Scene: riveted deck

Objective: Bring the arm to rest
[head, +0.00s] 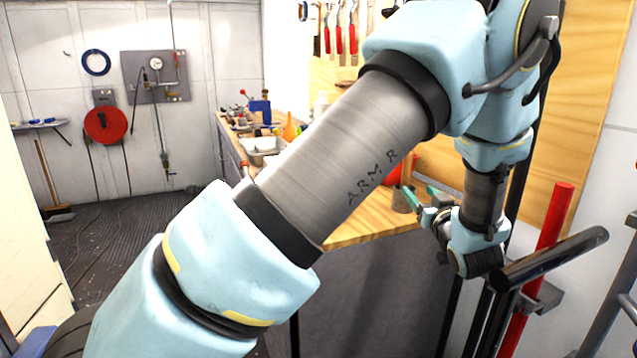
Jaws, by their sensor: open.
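My arm (350,150) crosses the head view from the lower left to the upper right, then bends down on the right side. My gripper (424,194) is at the end of the arm, right of the middle, with its teal fingers apart. It points left, by the near end of the wooden bench top (352,230). A small grey cup-like thing (403,201) shows beside the fingers. I cannot tell whether they touch it. No held object can be made out.
The bench runs back along the right wall, with a metal tray (262,149), an orange funnel (290,128) and a blue thing (260,110) on it. A red post (550,240) and a dark bar (552,258) stand close right of the gripper. The dark floor (120,232) at left is mostly clear.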

